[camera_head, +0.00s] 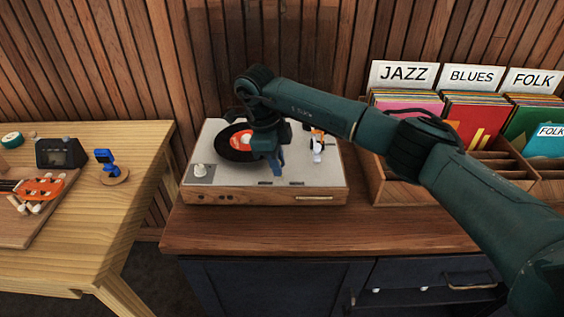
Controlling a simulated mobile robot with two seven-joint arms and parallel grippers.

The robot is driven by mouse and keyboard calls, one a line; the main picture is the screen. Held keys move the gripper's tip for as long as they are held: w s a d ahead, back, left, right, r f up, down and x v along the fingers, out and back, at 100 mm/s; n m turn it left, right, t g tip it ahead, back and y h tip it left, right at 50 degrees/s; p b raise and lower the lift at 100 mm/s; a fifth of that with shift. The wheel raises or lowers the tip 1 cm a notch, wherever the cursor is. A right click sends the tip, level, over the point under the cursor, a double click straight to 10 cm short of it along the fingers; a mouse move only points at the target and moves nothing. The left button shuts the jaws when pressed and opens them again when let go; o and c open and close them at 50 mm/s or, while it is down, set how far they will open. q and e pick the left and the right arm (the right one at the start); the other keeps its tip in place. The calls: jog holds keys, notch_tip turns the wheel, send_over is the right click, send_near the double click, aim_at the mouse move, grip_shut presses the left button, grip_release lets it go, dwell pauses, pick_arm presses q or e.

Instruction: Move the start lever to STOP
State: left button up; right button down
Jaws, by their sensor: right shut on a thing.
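The record player (228,188) is a pale-topped box with wooden sides on the cabinet. An orange-labelled black record (232,143) lies on it, partly hidden by my arm. My right gripper (277,172) points down over the front middle of the player's top, with its blue fingers close together. It is shut on the start lever, which the fingers hide. Two small dark marks lie on the top near the front edge, on either side of the fingertips; their lettering is too small to read. My left gripper is not in view.
My right arm crosses in front of record crates labelled JAZZ (403,74), BLUES (471,77) and FOLK (530,80). A white tonearm part (317,149) stands right of my gripper. A wooden table (85,230) at left holds a ukulele headstock (40,188) and a blue clip-on device (106,160).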

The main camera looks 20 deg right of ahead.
pick_arm(q)
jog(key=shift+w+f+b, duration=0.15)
jog(key=shift+b, duration=0.3)
pick_arm(e)
jog(key=shift+w+a+h, duration=0.15)
jog(key=shift+a+h, duration=0.25)
jog(key=shift+h, duration=0.5)
jog(key=shift+g, duration=0.3)
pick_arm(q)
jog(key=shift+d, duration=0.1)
pick_arm(e)
jog(key=c, duration=1.4)
grip_release()
jog(key=shift+f, duration=0.1)
jog(key=shift+o, duration=0.2)
pick_arm(q)
jog(key=shift+b, duration=0.3)
pick_arm(e)
jog(key=v, duration=1.3)
jog(key=shift+a, duration=0.2)
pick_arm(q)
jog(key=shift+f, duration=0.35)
